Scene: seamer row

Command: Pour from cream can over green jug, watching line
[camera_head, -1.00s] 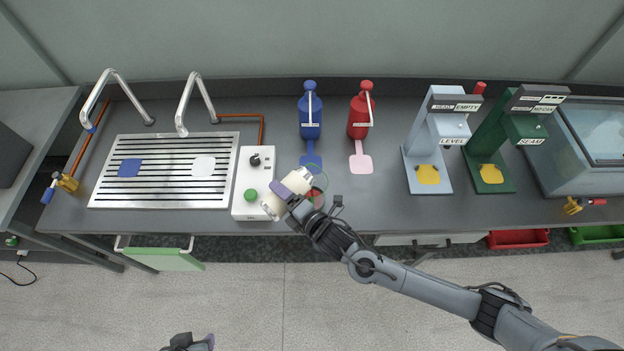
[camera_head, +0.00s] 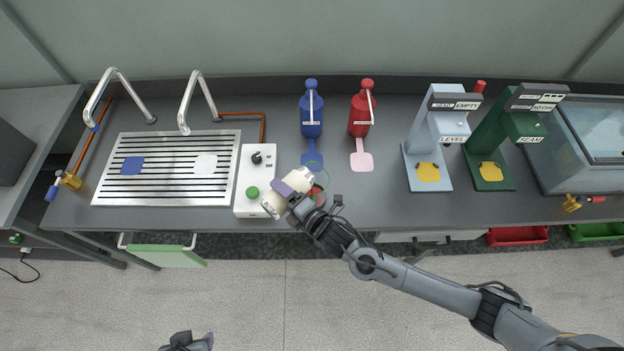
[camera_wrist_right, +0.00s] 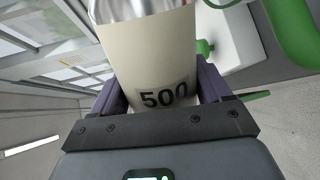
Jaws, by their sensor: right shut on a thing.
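My right gripper (camera_head: 286,195) is shut on the cream can (camera_head: 303,179), holding it above the bench front, beside the white control box. In the right wrist view the can (camera_wrist_right: 155,60) shows "500" and a silvery end, between the purple fingers. A thin green rim (camera_head: 314,163), apparently the green jug's, shows just right of the can, with red inside it; my gripper and the can hide most of it. A thick green curved part (camera_wrist_right: 295,35) shows in the wrist view. I cannot make out the line or any flow. My left gripper (camera_head: 204,343) is at the bottom edge, its jaws unclear.
The white control box (camera_head: 254,183) has a black knob and green button. Blue (camera_head: 311,117) and red (camera_head: 360,117) dispensers stand behind. A slotted drain tray (camera_head: 165,185) lies left; pale blue (camera_head: 428,140) and green (camera_head: 490,135) seaming machines stand right. Bench is clear between red dispenser and machines.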

